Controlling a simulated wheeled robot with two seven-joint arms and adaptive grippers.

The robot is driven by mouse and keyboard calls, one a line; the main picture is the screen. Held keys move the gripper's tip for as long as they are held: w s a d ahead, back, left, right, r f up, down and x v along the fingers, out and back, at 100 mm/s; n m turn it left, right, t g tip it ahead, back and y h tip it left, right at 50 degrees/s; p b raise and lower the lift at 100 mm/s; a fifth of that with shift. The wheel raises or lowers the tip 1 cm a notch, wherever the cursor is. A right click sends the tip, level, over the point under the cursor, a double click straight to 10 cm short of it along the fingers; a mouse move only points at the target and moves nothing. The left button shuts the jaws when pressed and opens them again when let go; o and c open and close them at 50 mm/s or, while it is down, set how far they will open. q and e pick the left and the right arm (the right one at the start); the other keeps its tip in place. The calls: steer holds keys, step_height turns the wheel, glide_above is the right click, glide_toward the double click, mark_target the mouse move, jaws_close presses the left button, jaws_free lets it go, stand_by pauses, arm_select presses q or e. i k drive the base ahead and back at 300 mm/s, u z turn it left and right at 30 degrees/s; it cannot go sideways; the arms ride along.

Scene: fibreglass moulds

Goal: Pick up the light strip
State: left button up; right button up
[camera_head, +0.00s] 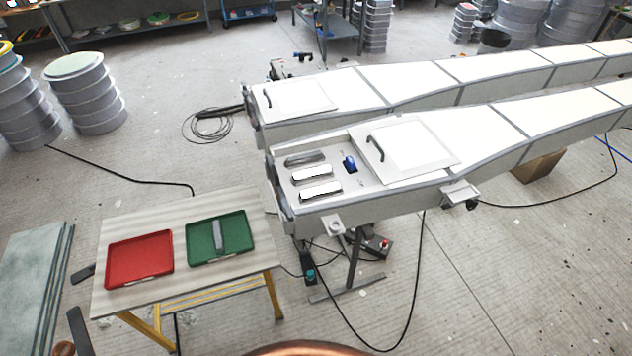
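Two bright white strips with dark edges lie in the open recess at the near end of the front mould: one light strip (311,174) and, nearer me, another (320,190). A dull grey bar (305,158) lies behind them. A similar grey bar (219,235) lies in the green tray (202,257) on the small table. I cannot tell which of these the task means. Neither gripper is clearly in view, and nothing is seen touching the strips.
A blue tool (349,164) sits beside the strips, with a white handled panel (409,147) to its right. An empty red tray (139,258) stands on the table (185,283). Dark pieces (78,330) at lower left are unclear. Cables cross the floor.

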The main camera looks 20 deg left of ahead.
mark_target(302, 159)
steer(key=u, duration=0.75)
steer(key=i, duration=0.85)
steer(key=u, duration=0.65)
